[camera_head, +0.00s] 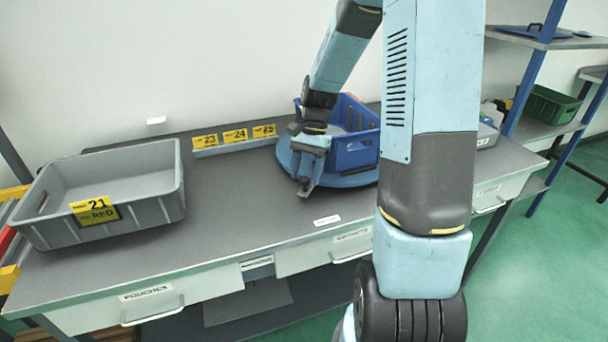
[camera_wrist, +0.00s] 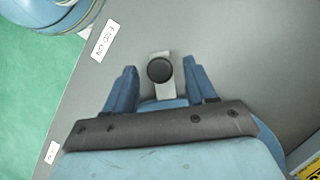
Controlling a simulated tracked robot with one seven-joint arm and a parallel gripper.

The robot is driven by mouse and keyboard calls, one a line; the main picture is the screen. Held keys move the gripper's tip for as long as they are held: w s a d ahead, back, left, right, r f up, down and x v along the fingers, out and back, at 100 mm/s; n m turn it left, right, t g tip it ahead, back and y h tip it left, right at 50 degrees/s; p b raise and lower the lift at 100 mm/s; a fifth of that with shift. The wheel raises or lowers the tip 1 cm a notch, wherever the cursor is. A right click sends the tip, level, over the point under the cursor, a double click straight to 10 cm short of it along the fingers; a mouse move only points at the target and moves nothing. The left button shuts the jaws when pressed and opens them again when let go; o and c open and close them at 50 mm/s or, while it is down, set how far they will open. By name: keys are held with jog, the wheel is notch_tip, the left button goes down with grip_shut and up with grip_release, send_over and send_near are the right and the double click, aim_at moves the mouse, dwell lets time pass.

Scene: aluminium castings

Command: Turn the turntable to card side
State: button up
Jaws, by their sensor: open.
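The round blue turntable (camera_head: 348,181) lies on the grey bench and carries a blue crate (camera_head: 357,152). My arm hides part of both. In the wrist view, a grey tab (camera_wrist: 161,91) with a round black knob (camera_wrist: 160,71) sticks out from the blue turntable edge (camera_wrist: 182,102). My gripper (camera_head: 306,184) is at the turntable's left front edge, pointing down. In the wrist view, my gripper (camera_wrist: 158,66) is open, with one blue finger on each side of the knob. I see gaps between fingers and knob; their relative height is unclear.
A grey bin (camera_head: 110,190) labelled 21 RED stands at the bench's left. A rail (camera_head: 234,143) with yellow cards 23, 24 and another stands at the back. A shelf with a green crate (camera_head: 548,106) is at right. The bench between bin and turntable is clear.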

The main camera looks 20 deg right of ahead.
jog(key=shift+s+a+f, duration=0.1)
jog(key=shift+f, duration=0.25)
